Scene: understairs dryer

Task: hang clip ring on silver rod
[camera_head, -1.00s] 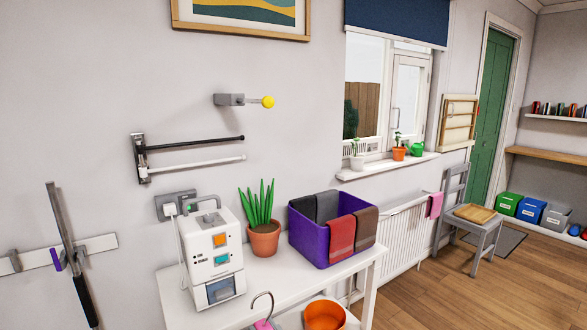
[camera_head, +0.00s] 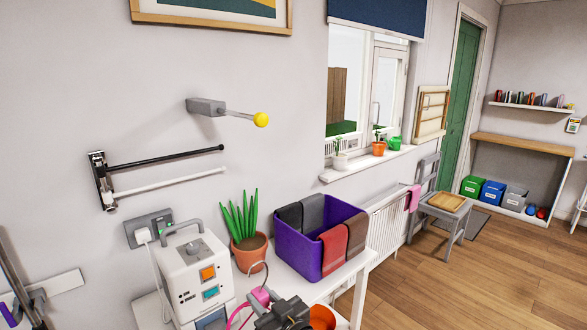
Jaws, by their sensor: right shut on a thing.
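The silver rod (camera_head: 239,114) sticks out from a grey block (camera_head: 207,107) on the wall and ends in a yellow ball (camera_head: 261,120). The pink clip ring (camera_head: 260,297), with a thin metal hook (camera_head: 266,266) curving up from it, is at the bottom centre, below the rod and well apart from it. My right gripper (camera_head: 270,307) is shut on the clip ring; the gripper partly covers it, and its lower part runs out of the picture. My left gripper is not in view.
A black bar (camera_head: 165,159) and a white bar (camera_head: 170,183) stick out from a wall bracket left of the rod. Below are a white appliance (camera_head: 193,270), a potted plant (camera_head: 248,250) and a purple bin (camera_head: 297,250) with cloths on a white table. The wall around the rod is clear.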

